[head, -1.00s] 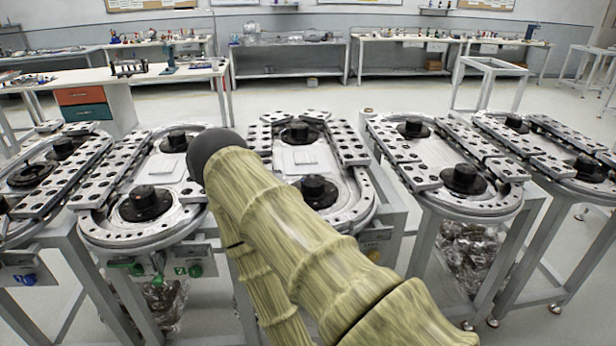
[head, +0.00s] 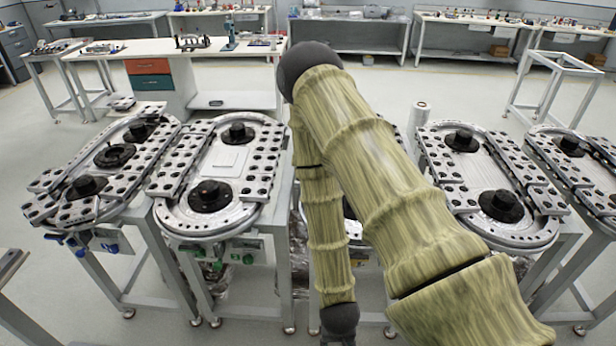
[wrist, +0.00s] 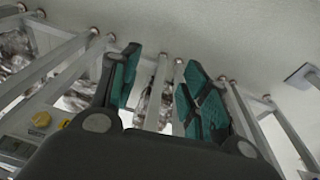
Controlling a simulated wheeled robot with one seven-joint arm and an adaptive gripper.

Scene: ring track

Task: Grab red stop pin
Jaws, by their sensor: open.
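I cannot make out a red stop pin for certain in either view. My gripper (wrist: 160,88) shows in the wrist view with its two teal-padded fingers apart and nothing between them. It hangs near table legs above the pale floor. In the head view my arm crosses the middle and bends down to a dark joint at the bottom; the fingers are not visible there. A ring track (head: 170,215) with two black hubs lies left of my arm. My arm hides most of the track behind it.
More ring tracks stand at the far left (head: 45,205) and on the right (head: 470,225), with gaps between their stands. Metal legs (wrist: 262,130) are close around my gripper. A white bench (head: 115,48) with drawers stands behind. Open floor lies between the tracks and back benches.

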